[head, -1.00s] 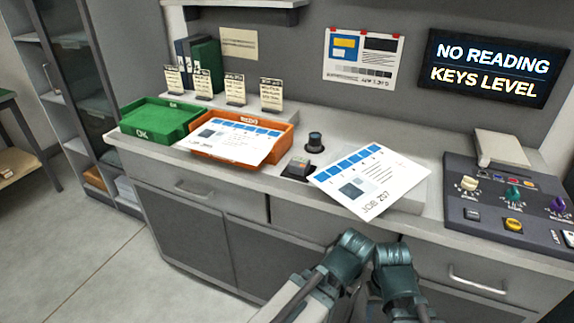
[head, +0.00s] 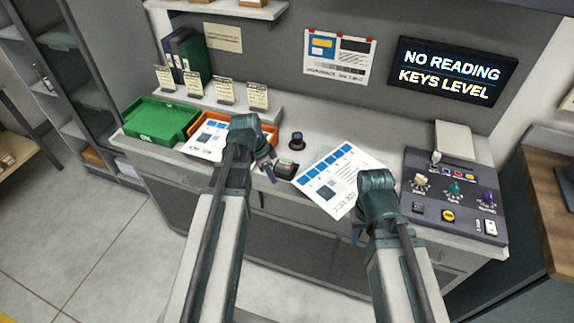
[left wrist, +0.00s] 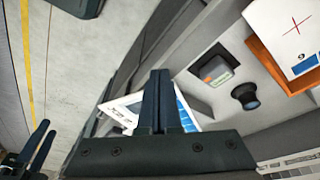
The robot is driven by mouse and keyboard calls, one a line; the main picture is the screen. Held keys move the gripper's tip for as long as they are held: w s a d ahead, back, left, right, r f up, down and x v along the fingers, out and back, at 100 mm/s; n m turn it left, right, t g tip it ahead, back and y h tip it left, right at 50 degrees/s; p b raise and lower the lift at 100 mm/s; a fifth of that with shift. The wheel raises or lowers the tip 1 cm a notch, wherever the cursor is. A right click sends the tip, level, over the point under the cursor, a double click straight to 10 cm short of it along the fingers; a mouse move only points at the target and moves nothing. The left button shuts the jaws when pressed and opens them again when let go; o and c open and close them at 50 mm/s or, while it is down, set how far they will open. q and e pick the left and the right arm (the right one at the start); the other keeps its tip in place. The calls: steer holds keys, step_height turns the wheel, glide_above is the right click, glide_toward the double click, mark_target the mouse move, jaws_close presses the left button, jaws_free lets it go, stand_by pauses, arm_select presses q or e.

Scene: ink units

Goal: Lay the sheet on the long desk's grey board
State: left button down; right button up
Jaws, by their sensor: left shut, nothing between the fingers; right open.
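A white sheet (head: 330,172) with a row of blue squares lies slanted at the middle right of the long desk, its near corner by the front edge. The grey board is mostly hidden under it and my right arm. My right gripper (head: 358,230) is open at the sheet's near right side; I cannot tell whether it touches the paper. My left gripper (head: 268,170) is shut and empty, above the desk between the orange tray and the sheet. In the left wrist view its fingers (left wrist: 161,100) cover part of the sheet (left wrist: 122,112).
A second sheet (head: 206,140) lies on the orange tray (head: 262,128), beside a green tray (head: 160,119). A black knob (head: 297,139) and a small dark device (head: 286,169) stand left of the sheet. A control panel (head: 455,198) stands right, below a screen (head: 449,73).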

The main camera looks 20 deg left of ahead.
mark_target(296, 181)
arm_select(q)
steer(key=shift+m, duration=0.3)
steer(key=shift+w+d+f+b, duration=0.6)
steer(key=shift+w+f+b, duration=0.2)
steer(key=shift+f+b, duration=0.55)
steer(key=shift+w+d+f+b, duration=0.55)
steer(key=shift+w+f+b, duration=0.25)
steer(key=shift+f+b, duration=0.5)
steer(key=shift+w+d+f+b, duration=0.6)
steer(key=shift+w+f+b, duration=0.3)
steer(key=shift+b, duration=0.75)
arm_select(e)
step_height(296, 181, down, 8)
steer(key=shift+r, duration=0.25)
arm_select(q)
steer(key=shift+s+f, duration=0.1)
steer(key=shift+w+d, duration=0.95)
steer(key=shift+d, duration=0.25)
steer(key=shift+s, duration=0.1)
